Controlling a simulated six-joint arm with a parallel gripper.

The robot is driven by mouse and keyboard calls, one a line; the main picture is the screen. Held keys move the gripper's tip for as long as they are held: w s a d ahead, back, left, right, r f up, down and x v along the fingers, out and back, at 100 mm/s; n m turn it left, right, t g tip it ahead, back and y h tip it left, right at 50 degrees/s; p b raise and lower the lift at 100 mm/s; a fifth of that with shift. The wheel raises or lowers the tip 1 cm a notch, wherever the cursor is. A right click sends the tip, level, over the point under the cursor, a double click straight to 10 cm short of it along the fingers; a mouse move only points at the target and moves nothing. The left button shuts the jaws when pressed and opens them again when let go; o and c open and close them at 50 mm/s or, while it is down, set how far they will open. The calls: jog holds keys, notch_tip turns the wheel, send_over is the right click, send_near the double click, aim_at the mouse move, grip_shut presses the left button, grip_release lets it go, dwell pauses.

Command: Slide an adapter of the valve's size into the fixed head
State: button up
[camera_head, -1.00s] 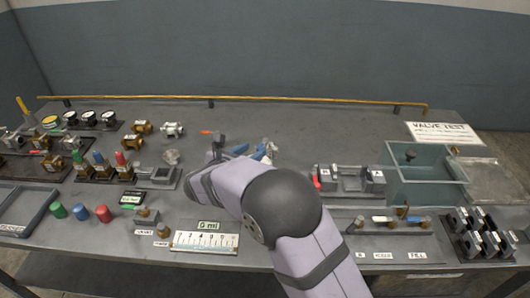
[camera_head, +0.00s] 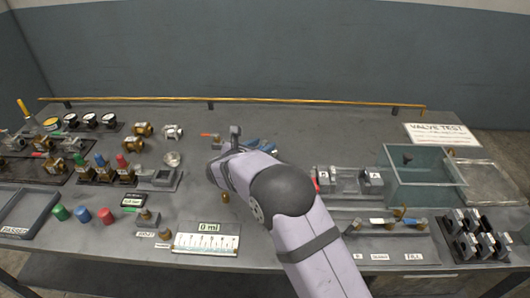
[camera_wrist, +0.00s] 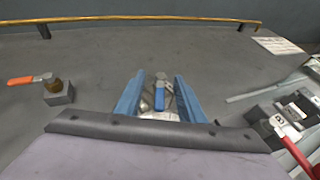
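My gripper (camera_wrist: 160,88) has two blue fingers set apart. A silver valve with a blue handle (camera_wrist: 160,97) shows between them; I cannot tell whether they touch it. In the head view the gripper is mostly behind my arm, with blue parts (camera_head: 262,146) showing past it. A fixture with marked blocks and a red lever (camera_head: 347,181), perhaps the fixed head, stands right of my gripper; in the wrist view its red lever (camera_wrist: 298,150) is at lower right. Several small dark pieces, possibly adapters, sit in a rack (camera_head: 474,237) at front right. Size marks are unreadable.
A clear tank (camera_head: 424,178) stands behind the rack. An orange-handled valve (camera_wrist: 28,79) is by a grey block (camera_wrist: 59,94), left of the gripper. Gauges, valves and coloured caps (camera_head: 82,214) fill the left. A brass rail (camera_head: 300,101) runs along the back; bench before it is clear.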

jog(key=shift+x, duration=1.15)
grip_shut()
jog(key=shift+r, duration=0.1)
notch_tip(320, 180, up, 10)
jog(key=shift+r+b, duration=0.1)
jog(key=shift+b, duration=0.2)
